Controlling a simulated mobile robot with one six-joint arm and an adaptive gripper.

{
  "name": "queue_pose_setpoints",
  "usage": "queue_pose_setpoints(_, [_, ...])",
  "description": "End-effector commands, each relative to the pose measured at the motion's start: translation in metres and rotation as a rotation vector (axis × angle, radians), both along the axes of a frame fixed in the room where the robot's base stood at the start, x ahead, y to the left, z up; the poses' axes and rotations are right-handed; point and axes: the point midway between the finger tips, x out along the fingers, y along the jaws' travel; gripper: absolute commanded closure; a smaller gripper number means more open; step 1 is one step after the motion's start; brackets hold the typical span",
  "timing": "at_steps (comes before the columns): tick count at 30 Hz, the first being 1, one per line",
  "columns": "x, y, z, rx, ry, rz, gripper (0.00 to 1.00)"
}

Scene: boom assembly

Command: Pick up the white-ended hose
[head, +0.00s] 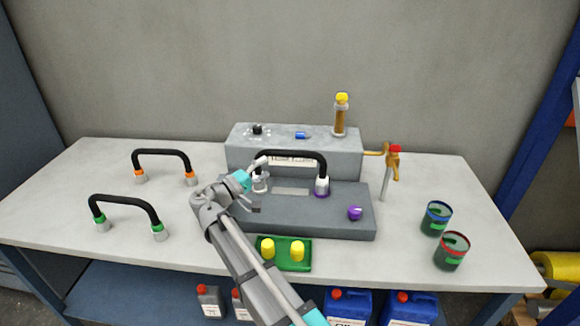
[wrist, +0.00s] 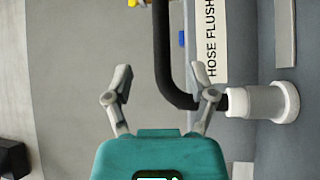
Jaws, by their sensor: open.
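The white-ended hose (head: 290,154) is a black arch standing on the grey flushing unit, its right white end (head: 322,186) on a purple-ringed port. Its left white end (head: 260,183) is beside my gripper and partly covered by it. My gripper (head: 257,186) is open at the left leg of the hose. In the wrist view, the black hose (wrist: 163,50) runs between the two spread fingers (wrist: 163,90), closer to the right finger. The white end (wrist: 262,102) shows to the right of that finger. I cannot tell whether the fingers touch the hose.
An orange-ended hose (head: 161,153) and a green-ended hose (head: 125,201) stand on the table at left. A purple knob (head: 355,213) is on the unit's lower step. A green block with yellow pegs (head: 284,262) lies in front. Two cans (head: 437,218) (head: 452,250) stand at right.

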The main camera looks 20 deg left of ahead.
Motion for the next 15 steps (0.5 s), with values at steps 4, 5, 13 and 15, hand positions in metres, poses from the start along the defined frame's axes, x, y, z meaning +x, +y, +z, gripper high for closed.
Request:
queue_pose_setpoints(4, [0.02, -0.012, 0.004, 0.0, 0.0, -0.002, 0.28])
queue_pose_setpoints(5, [0.023, -0.014, 0.005, 0.0, 0.0, -0.002, 0.28])
queue_pose_setpoints(13, [0.038, -0.023, 0.006, 0.001, -0.001, 0.0, 0.28])
queue_pose_setpoints(15, [0.039, -0.023, 0.006, 0.001, -0.001, 0.0, 0.28])
